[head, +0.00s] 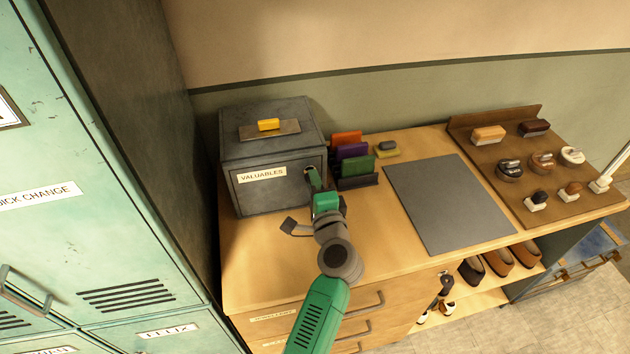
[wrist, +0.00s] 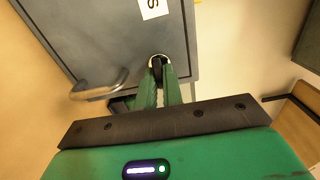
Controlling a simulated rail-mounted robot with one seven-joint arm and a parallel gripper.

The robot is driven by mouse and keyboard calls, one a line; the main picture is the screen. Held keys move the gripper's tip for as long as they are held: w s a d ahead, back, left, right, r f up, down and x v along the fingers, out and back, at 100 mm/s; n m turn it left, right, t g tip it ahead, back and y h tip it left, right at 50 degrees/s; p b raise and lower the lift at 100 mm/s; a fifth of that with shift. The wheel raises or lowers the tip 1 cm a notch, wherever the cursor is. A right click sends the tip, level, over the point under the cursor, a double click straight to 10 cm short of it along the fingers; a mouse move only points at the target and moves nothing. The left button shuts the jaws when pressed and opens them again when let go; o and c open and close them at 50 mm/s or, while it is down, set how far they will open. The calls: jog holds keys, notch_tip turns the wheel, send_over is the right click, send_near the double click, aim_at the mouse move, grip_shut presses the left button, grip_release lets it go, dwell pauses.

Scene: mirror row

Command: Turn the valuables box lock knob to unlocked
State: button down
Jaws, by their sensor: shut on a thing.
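The dark grey valuables box (head: 230,195) stands at the left end of the wooden counter, with its "VALUABLES" label (head: 262,175) on the front door. My gripper (head: 312,180) reaches the right side of that door. In the wrist view its green fingers (wrist: 159,78) are shut on the small dark lock knob (wrist: 157,62), which sits in a pale ring on the door. The fingers cover much of the knob, and I cannot read its lock position. The door looks closed. A grey bar handle (wrist: 97,88) shows on the door beside the fingers.
A yellow block (head: 268,125) lies on top of the box. A rack with colored items (head: 352,152) stands close to the right of my gripper. A grey mat (head: 440,205) lies bare farther right. Teal lockers (head: 110,220) bound the left side.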

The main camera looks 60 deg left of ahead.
jog(key=c, duration=1.5)
grip_release()
jog(key=shift+c, duration=0.2)
jog(key=v, duration=0.8)
jog(key=shift+w, duration=0.1)
